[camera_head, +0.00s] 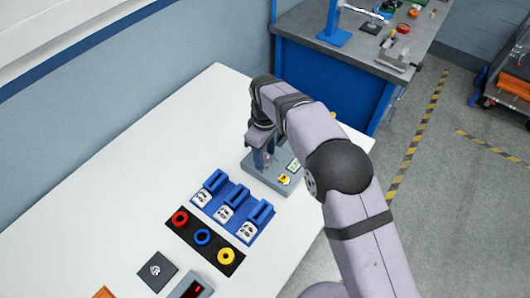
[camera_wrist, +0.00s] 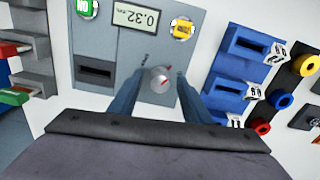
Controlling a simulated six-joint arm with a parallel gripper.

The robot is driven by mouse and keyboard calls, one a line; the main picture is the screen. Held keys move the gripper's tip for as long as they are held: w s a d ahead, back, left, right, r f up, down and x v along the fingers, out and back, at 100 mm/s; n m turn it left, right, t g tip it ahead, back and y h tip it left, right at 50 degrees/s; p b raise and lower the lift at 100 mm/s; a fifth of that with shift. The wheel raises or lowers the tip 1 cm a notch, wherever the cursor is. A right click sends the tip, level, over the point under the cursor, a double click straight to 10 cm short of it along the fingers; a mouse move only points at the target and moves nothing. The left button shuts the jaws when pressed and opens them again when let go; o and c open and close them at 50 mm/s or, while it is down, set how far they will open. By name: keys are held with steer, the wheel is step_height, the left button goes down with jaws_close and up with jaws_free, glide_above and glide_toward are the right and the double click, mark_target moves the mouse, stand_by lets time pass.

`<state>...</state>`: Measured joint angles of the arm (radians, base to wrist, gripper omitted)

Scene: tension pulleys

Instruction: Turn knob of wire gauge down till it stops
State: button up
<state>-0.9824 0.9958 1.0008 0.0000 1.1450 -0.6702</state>
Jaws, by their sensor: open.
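The wire gauge is a grey box with a display reading 0.32 (camera_wrist: 136,16) in the wrist view. Its round grey knob (camera_wrist: 158,80) has a red mark on its face. My gripper (camera_wrist: 160,77) is open, with one blue finger on each side of the knob; whether either finger touches it I cannot tell. In the head view the gauge (camera_head: 258,176) sits on the white table, and my gripper (camera_head: 264,159) points down over it. The knob is hidden there by my gripper and arm.
The gauge also carries a green button (camera_wrist: 83,7), a yellow button (camera_wrist: 182,28) and a dark slot (camera_wrist: 97,70). Blue holders (camera_head: 229,213) and a black strip with red, blue and yellow rings (camera_head: 203,238) stand nearby. The left of the white table (camera_head: 110,195) is clear.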

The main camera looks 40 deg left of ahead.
steer(key=shift+f, duration=0.35)
steer(key=shift+c, duration=0.6)
steer(key=c, duration=0.9)
steer(key=shift+m, duration=0.4)
steer(key=m, duration=0.4)
steer(key=shift+m+b, duration=0.3)
steer(key=shift+m, duration=1.8)
